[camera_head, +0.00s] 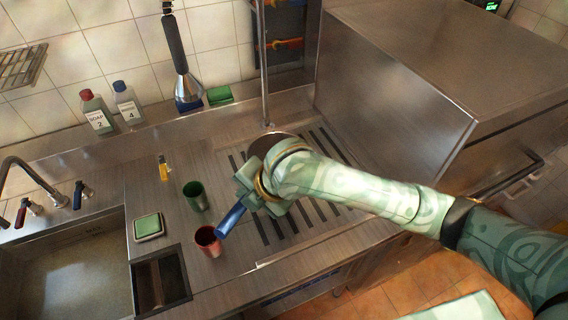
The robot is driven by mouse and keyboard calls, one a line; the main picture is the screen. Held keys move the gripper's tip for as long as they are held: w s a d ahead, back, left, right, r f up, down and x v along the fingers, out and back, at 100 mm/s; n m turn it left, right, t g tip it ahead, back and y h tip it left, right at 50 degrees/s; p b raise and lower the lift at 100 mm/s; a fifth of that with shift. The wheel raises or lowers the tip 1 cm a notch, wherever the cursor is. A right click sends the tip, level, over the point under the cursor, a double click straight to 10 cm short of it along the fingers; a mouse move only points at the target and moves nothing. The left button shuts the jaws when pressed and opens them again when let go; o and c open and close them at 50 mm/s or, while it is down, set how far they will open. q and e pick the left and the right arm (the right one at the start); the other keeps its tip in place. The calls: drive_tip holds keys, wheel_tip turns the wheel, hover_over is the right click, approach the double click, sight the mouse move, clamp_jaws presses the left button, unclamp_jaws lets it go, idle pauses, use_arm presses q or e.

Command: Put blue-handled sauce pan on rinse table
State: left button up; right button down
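The blue-handled sauce pan shows as a dark round pan edge (262,144) beyond my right wrist and a blue handle (231,219) sticking out toward the front left. My wrist hides the middle of it. The pan lies over the rinse table (222,172), a steel top with dark drain slots; I cannot tell whether it touches. My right gripper (248,192) is at the handle, over the slots. Its fingertips are hidden, so I cannot tell whether they grip it. My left gripper is out of view.
A green cup (195,196) and a red cup (207,241) stand close left of the handle. A green sponge on a dish (148,227), a sink (65,270) and two soap bottles (97,111) are further left. A steel machine (400,85) stands right.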

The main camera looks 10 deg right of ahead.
drive_tip(key=shift+w+r, duration=0.25)
drive_tip(key=shift+r, duration=0.1)
drive_tip(key=shift+n, duration=0.3)
drive_tip(key=w+d+f, duration=0.1)
drive_tip(key=w+d, duration=0.1)
drive_tip(key=w+d+f+b, duration=0.1)
drive_tip(key=d+f, duration=0.1)
drive_tip(key=d, duration=0.1)
drive_tip(key=w+d+f, duration=0.2)
drive_tip(key=shift+w+d+f, duration=0.2)
drive_tip(key=shift+w+d, duration=0.1)
drive_tip(key=shift+d, duration=0.1)
drive_tip(key=f, duration=0.1)
drive_tip(key=w+d+f, duration=0.1)
drive_tip(key=d+f+b, duration=0.1)
drive_tip(key=shift+w+f, duration=0.25)
drive_tip(key=shift+w, duration=0.15)
drive_tip(key=shift+w+d+f, duration=0.1)
drive_tip(key=shift+d+f, duration=0.05)
drive_tip(key=shift+d, duration=0.05)
drive_tip(key=f, duration=0.4)
drive_tip(key=shift+w+d+b, duration=0.2)
drive_tip(key=shift+d+b, duration=0.15)
drive_tip(key=c, duration=1.2)
unclamp_jaws()
drive_tip(key=shift+c, duration=0.2)
drive_tip(key=p+v, duration=0.2)
drive_tip(key=v, duration=1)
